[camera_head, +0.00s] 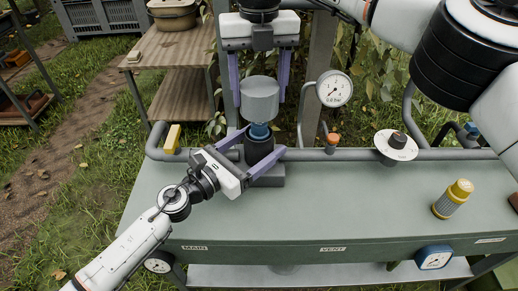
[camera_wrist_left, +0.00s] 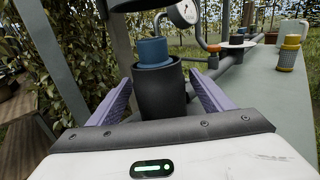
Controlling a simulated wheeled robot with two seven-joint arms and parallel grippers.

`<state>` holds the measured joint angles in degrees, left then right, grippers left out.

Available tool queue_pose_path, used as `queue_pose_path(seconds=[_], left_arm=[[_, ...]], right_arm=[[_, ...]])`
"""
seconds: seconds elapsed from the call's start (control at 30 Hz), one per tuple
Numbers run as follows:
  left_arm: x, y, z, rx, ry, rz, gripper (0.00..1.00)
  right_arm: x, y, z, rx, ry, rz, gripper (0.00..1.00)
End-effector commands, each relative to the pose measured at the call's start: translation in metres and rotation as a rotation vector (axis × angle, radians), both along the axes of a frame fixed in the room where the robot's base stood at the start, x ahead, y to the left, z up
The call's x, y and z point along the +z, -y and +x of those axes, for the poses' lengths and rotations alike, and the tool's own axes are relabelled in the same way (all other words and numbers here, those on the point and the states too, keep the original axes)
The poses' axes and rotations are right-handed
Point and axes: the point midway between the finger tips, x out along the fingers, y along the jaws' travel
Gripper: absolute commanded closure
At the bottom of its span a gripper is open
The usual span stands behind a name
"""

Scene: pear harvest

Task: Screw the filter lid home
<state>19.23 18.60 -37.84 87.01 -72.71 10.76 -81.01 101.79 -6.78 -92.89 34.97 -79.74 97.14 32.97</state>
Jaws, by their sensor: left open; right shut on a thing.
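The filter lid (camera_head: 260,97), a grey cup-like cylinder, is between the purple fingers of my right gripper (camera_head: 260,88), which is shut on it from above. Its dark lower edge shows at the top of the left wrist view (camera_wrist_left: 140,4). Below it, a blue filter cartridge (camera_head: 259,131) stands up out of the black housing (camera_head: 260,148). In the left wrist view the cartridge (camera_wrist_left: 152,50) shows clear of the lid, with a gap between them. My left gripper (camera_head: 264,141) is open, its fingers on either side of the housing (camera_wrist_left: 160,92).
A yellow block (camera_head: 172,139) is at the left. The bench front is mostly clear.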

Motion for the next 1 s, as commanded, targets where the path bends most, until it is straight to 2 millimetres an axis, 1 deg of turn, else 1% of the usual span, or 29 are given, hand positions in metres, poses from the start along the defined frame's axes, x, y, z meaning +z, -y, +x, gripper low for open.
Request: queue_pose_path(seconds=[0.17, 0.27, 0.5, 0.53, 0.67, 1.0], left_arm=[[0.000, 0.000, 0.000, 0.000, 0.000, 0.000, 0.26], [0.000, 0.000, 0.000, -0.001, 0.000, 0.000, 0.42], [0.000, 0.000, 0.000, 0.000, 0.000, 0.000, 0.82], [0.000, 0.000, 0.000, 0.000, 0.000, 0.000, 0.86], [0.000, 0.000, 0.000, 0.000, 0.000, 0.000, 0.86], [0.000, 0.000, 0.000, 0.000, 0.000, 0.000, 0.86]], right_arm=[[0.000, 0.000, 0.000, 0.000, 0.000, 0.000, 0.66], [0.000, 0.000, 0.000, 0.000, 0.000, 0.000, 0.66], [0.000, 0.000, 0.000, 0.000, 0.000, 0.000, 0.66], [0.000, 0.000, 0.000, 0.000, 0.000, 0.000, 0.66], [-0.004, 0.000, 0.000, 0.000, -0.001, 0.000, 0.66], [-0.048, 0.000, 0.001, 0.000, -0.002, 0.000, 0.66]])
